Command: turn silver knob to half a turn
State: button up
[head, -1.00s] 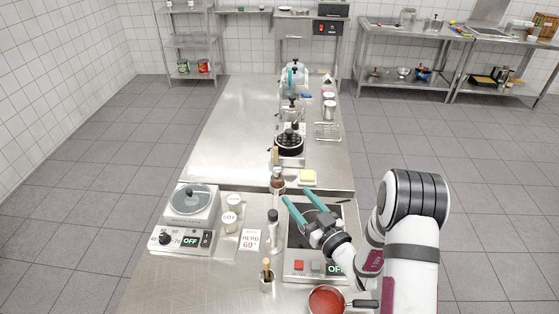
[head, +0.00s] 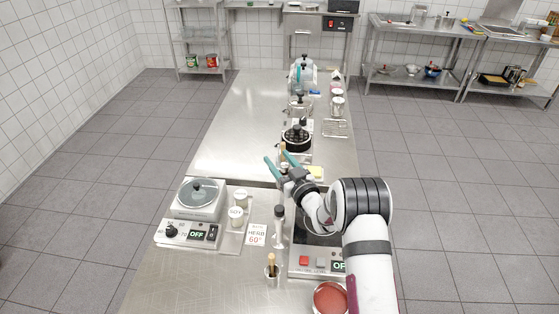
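A small grey control (head: 320,263), possibly the silver knob, sits on the front panel of the right hotplate (head: 299,272), between a red button (head: 304,261) and a display partly hidden by my arm. Its shape and angle are too small to tell. The left heating unit (head: 200,232) has a black knob (head: 171,231) and reads OFF. My gripper (head: 276,157) has teal fingers spread apart, with nothing seen held between them. It is beyond the right hotplate, well away from both panels, near a bottle it partly hides.
A dark-capped bottle (head: 279,226), a small holder with a wooden handle (head: 271,268) and a HERB 60° card (head: 257,235) stand between the units. A pan of red sauce (head: 330,298) is in front. The steel table (head: 235,135) is clear at the back left.

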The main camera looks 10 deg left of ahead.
grip_shut()
jog(key=shift+w+d+m+t+h, duration=0.15)
jog(key=shift+m+t+h, duration=0.55)
jog(key=shift+h, duration=0.4)
jog(key=shift+o, duration=0.6)
grip_release()
jog(key=v, duration=1.6)
jog(key=shift+d+r, duration=0.1)
